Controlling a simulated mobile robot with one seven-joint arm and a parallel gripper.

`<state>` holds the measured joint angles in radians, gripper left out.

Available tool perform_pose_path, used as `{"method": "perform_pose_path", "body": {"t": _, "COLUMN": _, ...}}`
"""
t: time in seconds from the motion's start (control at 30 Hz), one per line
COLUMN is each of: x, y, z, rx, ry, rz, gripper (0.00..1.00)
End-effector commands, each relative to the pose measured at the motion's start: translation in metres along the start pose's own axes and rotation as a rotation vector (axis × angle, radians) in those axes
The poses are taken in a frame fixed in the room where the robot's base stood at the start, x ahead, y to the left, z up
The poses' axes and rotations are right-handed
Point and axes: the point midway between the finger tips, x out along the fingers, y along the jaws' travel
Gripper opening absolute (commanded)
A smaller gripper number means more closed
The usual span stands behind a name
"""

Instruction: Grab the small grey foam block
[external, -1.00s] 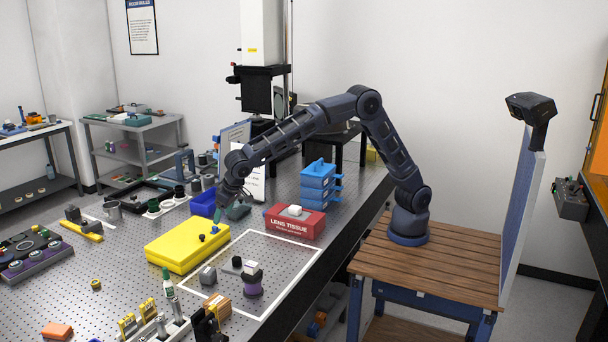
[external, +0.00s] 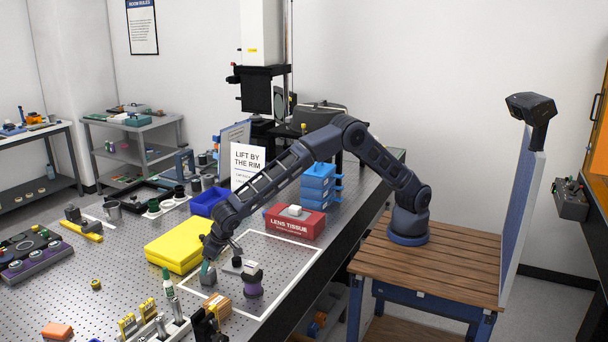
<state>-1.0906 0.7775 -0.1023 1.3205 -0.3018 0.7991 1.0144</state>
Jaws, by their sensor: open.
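A small grey block (external: 208,280), which looks like the foam block, sits on the perforated table inside the white outlined rectangle, near its left side. My gripper (external: 207,267) points down right at the block, with its fingers at the block's upper part. The gripper partly covers the block. I cannot tell whether the fingers are around it or just above it. The jaws are open, and the block rests on the table.
A brown block (external: 217,307) is in front. A yellow case (external: 172,248) lies behind left, and a red lens tissue box (external: 296,222) behind right.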

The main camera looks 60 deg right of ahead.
Motion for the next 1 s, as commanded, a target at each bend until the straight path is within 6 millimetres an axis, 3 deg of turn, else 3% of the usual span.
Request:
{"method": "perform_pose_path", "body": {"t": 0.47, "x": 0.049, "y": 0.001, "z": -0.003, "rx": 0.0, "ry": 0.0, "rz": 0.001, "gripper": 0.71}}
{"method": "perform_pose_path", "body": {"t": 0.7, "x": 0.052, "y": 0.001, "z": -0.003, "rx": 0.0, "ry": 0.0, "rz": 0.0, "gripper": 0.71}}
{"method": "perform_pose_path", "body": {"t": 0.73, "x": 0.052, "y": 0.001, "z": -0.003, "rx": 0.0, "ry": 0.0, "rz": 0.0, "gripper": 0.69}}
{"method": "perform_pose_path", "body": {"t": 0.97, "x": 0.052, "y": 0.001, "z": -0.003, "rx": 0.0, "ry": 0.0, "rz": 0.0, "gripper": 0.24}}
{"method": "perform_pose_path", "body": {"t": 1.0, "x": 0.052, "y": 0.001, "z": -0.003, "rx": 0.0, "ry": 0.0, "rz": 0.0, "gripper": 0.24}}
